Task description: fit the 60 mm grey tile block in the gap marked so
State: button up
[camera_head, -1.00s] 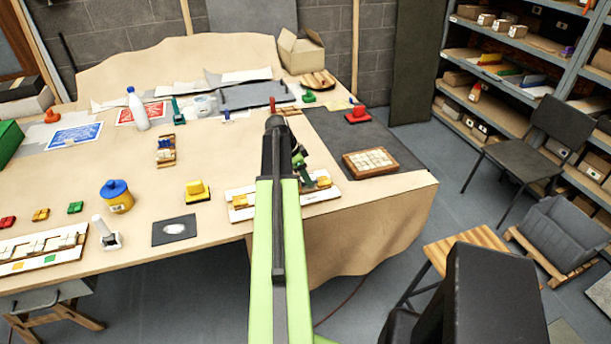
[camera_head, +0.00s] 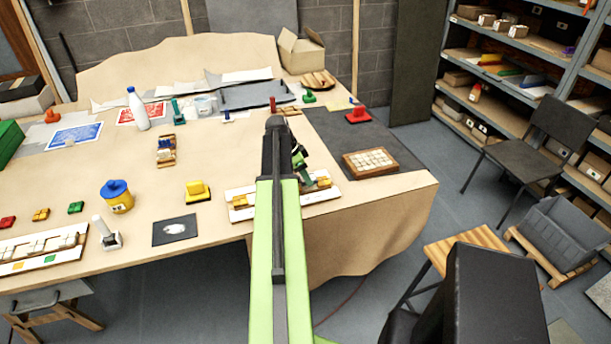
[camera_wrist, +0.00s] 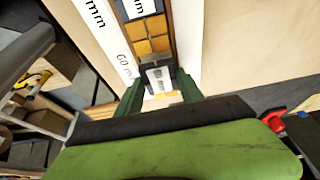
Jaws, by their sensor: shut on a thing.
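My gripper (camera_wrist: 158,92) is over the white-edged mosaic panel (camera_wrist: 192,45), its two green fingers shut on a small dark grey block (camera_wrist: 145,78) with a white label. Print reading 60 mm is on the panel's white edge, just left of the fingers. Orange-yellow tiles (camera_wrist: 148,36) lie in the panel's channel beyond the block. I cannot tell whether the block is seated or above the channel; its lower part is hidden. In the head view, the gripper (camera_head: 306,180) is at the panel (camera_head: 318,196) near the table's front edge, partly behind my arm.
A framed tile tray (camera_head: 371,163) stands right of the panel on a dark mat. A yellow stamp-like block (camera_head: 198,191), a dark card (camera_head: 174,229) and a blue-lidded yellow pot (camera_head: 117,196) stand left of it. Bare tabletop lies between them.

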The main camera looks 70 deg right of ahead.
jog(key=shift+f, duration=0.2)
jog(key=shift+f+b, duration=0.3)
jog(key=shift+b, duration=0.2)
jog(key=shift+f+b, duration=0.65)
jog(key=o, duration=1.5)
jog(key=shift+r, duration=0.2)
jog(key=p+v, duration=1.6)
jog(key=v, duration=0.1)
jog(key=shift+w, duration=0.15)
